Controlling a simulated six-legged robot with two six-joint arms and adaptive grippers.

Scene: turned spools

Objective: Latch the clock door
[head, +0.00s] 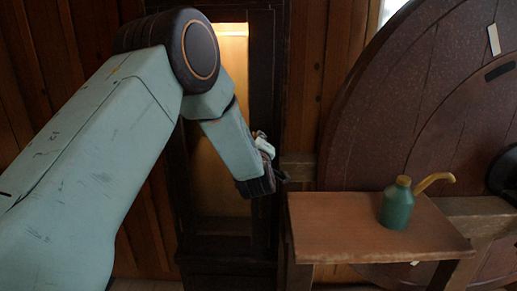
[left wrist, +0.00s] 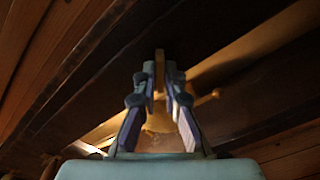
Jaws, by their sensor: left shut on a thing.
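The tall dark clock case (head: 180,225) stands behind my left arm, with a warm lit interior in its narrow opening. Its dark door frame (head: 260,75) runs down the right side of the opening. I cannot tell whether the door is fully closed. My left gripper (head: 277,176) is at the frame's right edge, about mid-height. In the left wrist view, the left gripper (left wrist: 160,78) is shut on a brass latch piece (left wrist: 159,58) against the dark wood. A small brass knob (left wrist: 208,98) sticks out to the right of the fingers. The fingers partly hide the latch. My right gripper is not in view.
A wooden bench (head: 345,225) stands right of the clock, holding a green oil can (head: 397,208) with a yellow spout. A large dark round wheel (head: 420,110) rises behind it. Plank walls (head: 325,60) are behind. My left arm covers the left side.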

